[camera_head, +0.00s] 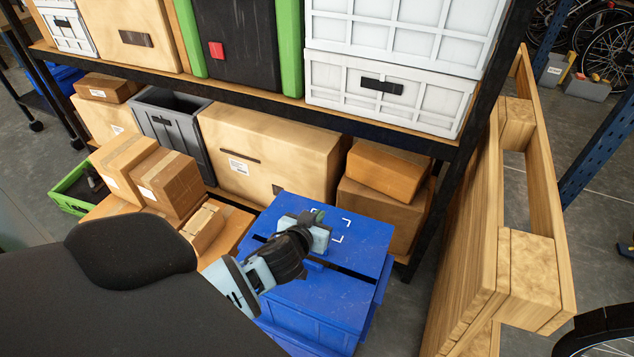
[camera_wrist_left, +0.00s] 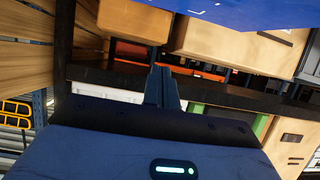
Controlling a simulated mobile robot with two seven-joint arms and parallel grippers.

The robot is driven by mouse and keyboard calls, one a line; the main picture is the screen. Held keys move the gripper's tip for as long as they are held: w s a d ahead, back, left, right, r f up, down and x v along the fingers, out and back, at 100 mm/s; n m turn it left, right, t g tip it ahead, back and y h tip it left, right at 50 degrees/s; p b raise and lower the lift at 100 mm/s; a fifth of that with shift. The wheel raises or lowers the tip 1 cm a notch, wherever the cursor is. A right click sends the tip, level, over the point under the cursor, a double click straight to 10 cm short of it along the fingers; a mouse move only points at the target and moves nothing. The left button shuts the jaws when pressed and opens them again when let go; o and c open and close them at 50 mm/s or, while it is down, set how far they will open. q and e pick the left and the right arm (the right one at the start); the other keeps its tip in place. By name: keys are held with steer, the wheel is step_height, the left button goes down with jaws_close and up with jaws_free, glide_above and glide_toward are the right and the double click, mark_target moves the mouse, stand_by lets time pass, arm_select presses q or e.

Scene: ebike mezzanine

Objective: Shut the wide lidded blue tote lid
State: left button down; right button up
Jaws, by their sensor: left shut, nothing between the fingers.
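The wide lidded blue tote (camera_head: 315,325) stands on the floor at the front of the shelf, in the lower middle of the head view. Its blue lid (camera_head: 368,240) has white corner marks, and a dark slit shows between it and the front part. I cannot tell how far the lid is from fully closed. My left gripper (camera_head: 318,217) is over the lid, hiding part of it; contact is unclear. In the left wrist view its fingers (camera_wrist_left: 161,88) are together and empty, with a blue surface (camera_wrist_left: 245,12) along the top edge. My right gripper is not in view.
Behind the tote, a shelf rack (camera_head: 235,90) holds cartons, white crates (camera_head: 385,90) and a grey bin (camera_head: 172,128). Small cartons (camera_head: 150,175) are stacked left of the tote. A wooden pallet (camera_head: 480,240) stands upright at right. A little floor shows between the tote and pallet.

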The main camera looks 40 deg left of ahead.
arm_select(q)
step_height(320, 180, up, 5)
steer(key=p, duration=0.4)
steer(key=s+d+f+b, duration=0.1)
steer(key=s+d+f, duration=0.1)
steer(key=s, duration=0.7)
steer(key=shift+d+f, duration=0.2)
steer(key=shift+f, duration=0.1)
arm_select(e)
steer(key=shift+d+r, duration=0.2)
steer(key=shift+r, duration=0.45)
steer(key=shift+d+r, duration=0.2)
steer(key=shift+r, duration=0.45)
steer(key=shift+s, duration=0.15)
